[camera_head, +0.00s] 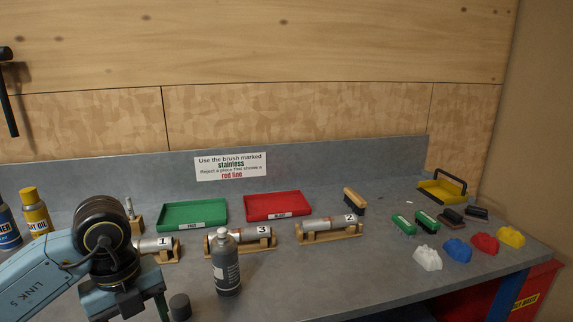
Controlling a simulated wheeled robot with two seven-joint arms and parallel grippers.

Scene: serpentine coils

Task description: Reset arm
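My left arm comes in from the lower left, its wrist bent down. The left gripper (140,309) is at the bottom edge, partly cut off, so its opening cannot be judged. It hangs in front of the wooden stand with the metal cylinder marked 1 (154,243) and hides part of it. My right gripper is not in view. Cylinders marked 3 (250,236) and 2 (329,223) lie on wooden stands farther right.
A grey bottle (226,264) stands right of my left gripper, with a small dark cylinder (180,306) between. Green (193,213) and red (277,205) trays lie behind. Brushes (427,221) and coloured lumps (484,242) are at right. The front middle bench is clear.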

